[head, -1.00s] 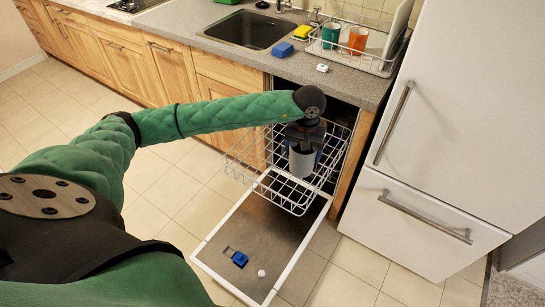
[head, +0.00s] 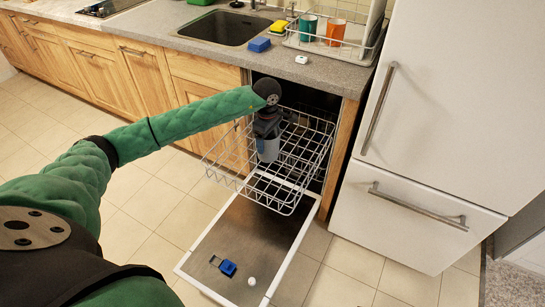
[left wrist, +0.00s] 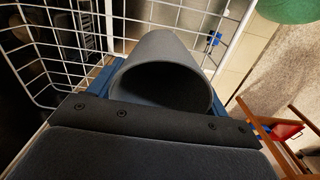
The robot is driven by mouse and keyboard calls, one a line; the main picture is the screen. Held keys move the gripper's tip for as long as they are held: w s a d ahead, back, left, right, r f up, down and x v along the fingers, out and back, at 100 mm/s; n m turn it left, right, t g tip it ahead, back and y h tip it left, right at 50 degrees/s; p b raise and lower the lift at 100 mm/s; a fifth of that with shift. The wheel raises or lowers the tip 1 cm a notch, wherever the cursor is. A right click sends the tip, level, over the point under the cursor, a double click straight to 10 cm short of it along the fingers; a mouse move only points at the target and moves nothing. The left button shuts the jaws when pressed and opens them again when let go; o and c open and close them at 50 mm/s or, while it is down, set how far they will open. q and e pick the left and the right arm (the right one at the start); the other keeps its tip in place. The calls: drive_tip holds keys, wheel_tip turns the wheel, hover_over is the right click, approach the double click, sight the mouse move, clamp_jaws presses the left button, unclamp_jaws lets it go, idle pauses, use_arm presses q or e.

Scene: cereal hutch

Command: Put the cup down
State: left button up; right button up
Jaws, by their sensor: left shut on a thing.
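My left gripper (head: 267,131) is shut on a grey cup (head: 268,151) over the pulled-out dishwasher rack (head: 297,176). In the left wrist view the cup (left wrist: 160,75) is held between the blue fingers, with its dark open mouth toward the camera. White rack wires show around it. I cannot tell whether the cup's bottom touches the rack. My right gripper is not in view.
The open dishwasher door (head: 237,245) carries a blue piece (head: 227,267) and a small white ball (head: 251,281). A dish drainer (head: 330,40) with a teal cup (head: 308,27) and an orange cup (head: 335,32) stands on the counter. The fridge (head: 430,120) stands to the right.

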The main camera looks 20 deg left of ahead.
use_arm(q)
drive_tip(key=shift+a+f+n, duration=0.15)
drive_tip(key=shift+a+n, duration=0.25)
drive_tip(key=shift+s+a+f+p, duration=0.15)
drive_tip(key=shift+a+f+p, duration=0.6)
drive_tip(key=shift+a+f, duration=1)
drive_tip(key=shift+s+a+f+p, duration=0.2)
drive_tip(key=shift+a+f+p, duration=0.6)
drive_tip(key=shift+a+f, duration=0.9)
drive_tip(key=shift+s+a+f+p, duration=0.15)
drive_tip(key=shift+a+f+p, duration=0.6)
drive_tip(key=shift+a+f, duration=1)
drive_tip(key=shift+a, duration=0.25)
drive_tip(key=shift+f, duration=0.2)
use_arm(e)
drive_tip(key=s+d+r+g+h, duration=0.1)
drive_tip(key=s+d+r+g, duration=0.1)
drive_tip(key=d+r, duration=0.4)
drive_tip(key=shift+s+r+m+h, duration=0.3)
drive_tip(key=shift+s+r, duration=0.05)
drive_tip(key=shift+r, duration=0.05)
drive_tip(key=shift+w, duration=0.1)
